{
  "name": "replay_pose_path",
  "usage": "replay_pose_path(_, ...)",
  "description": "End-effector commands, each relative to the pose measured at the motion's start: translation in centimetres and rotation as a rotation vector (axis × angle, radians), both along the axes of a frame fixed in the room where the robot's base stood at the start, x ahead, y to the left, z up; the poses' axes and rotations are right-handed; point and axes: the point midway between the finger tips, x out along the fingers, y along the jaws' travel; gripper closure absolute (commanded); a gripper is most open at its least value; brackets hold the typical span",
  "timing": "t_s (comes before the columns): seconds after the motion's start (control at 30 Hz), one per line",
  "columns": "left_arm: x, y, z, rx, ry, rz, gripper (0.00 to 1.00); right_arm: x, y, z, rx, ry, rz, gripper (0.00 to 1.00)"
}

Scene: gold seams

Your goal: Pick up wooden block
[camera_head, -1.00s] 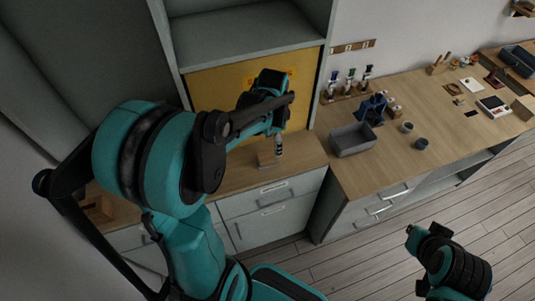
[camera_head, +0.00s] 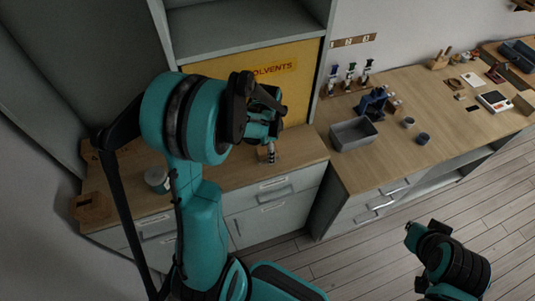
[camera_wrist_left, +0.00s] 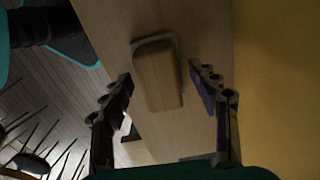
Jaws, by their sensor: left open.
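The wooden block (camera_wrist_left: 157,78) is a light brown piece with rounded corners, and it shows clearly in the left wrist view. A grey edge runs along its far end. My left gripper (camera_wrist_left: 160,76) is open, with one finger on each side of the block and a gap on both sides. In the head view my left gripper (camera_head: 269,153) points down low over the wooden counter (camera_head: 301,145), and the block there is mostly hidden behind it. My right arm shows at the lower right of the head view, but its gripper cannot be made out.
A yellow panel (camera_head: 300,98) labelled "SOLVENTS" stands behind the counter. A grey tray (camera_head: 352,139) and dark cups (camera_head: 422,139) sit on the workbench to the right. A round jar (camera_head: 157,180) and a brown wooden item (camera_head: 92,208) are at the left.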

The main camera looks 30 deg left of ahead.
Motion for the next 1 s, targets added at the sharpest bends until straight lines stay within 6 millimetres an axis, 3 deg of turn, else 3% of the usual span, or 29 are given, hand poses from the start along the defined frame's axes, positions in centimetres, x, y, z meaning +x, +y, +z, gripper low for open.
replay_pose_path(0.07,0.0,0.0,0.0,0.0,0.0,0.0,0.4,0.0,0.0,0.0,0.0,0.0,0.0,1.0)
replay_pose_path(0.27,0.0,0.0,0.1,0.0,0.0,0.0,0.92,0.0,0.0,0.0,0.0,0.0,0.0,1.0)
replay_pose_path(0.67,0.0,0.0,0.5,0.0,0.0,0.0,0.94,0.0,0.0,0.2,0.0,0.0,0.0,1.0)
replay_pose_path(0.93,0.0,0.0,4.3,0.0,0.0,0.0,0.94,0.0,0.0,1.6,0.0,0.0,0.0,1.0)
replay_pose_path(1.0,0.9,-1.0,5.2,0.0,0.0,-0.004,0.94,0.0,0.0,1.9,0.0,0.0,0.0,1.0)
